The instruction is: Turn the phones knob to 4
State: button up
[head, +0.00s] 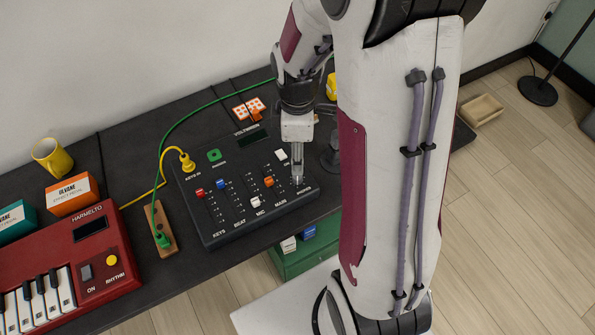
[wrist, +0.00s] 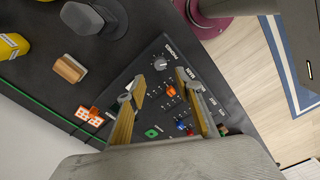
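The dark mixer (head: 235,222) lies on the black table, with sliders labelled KEYS, BEAT, MIC and MAIN. Its grey phones knob (wrist: 160,63) shows in the wrist view near the PHONES label, with small marks around it. I cannot read its setting. In the head view the knob is largely hidden by my gripper (head: 297,180), which points down at the mixer's right end. In the wrist view my gripper (wrist: 158,83) is open, its fingers apart with nothing between the tips. The knob shows beyond the gap between the fingertips; contact is not visible.
An orange slider cap (head: 269,182) and a white switch (head: 281,154) are close to my gripper. A yellow plug with cable (head: 187,162) and a green cable (head: 180,120) run at the back left. A red keyboard (head: 95,268) stands left. A grey knobbed object (wrist: 82,17) stands beyond the mixer.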

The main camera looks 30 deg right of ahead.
aim_at(297, 176)
jog(key=shift+f, duration=0.15)
jog(key=shift+f, duration=3.75)
grip_shut()
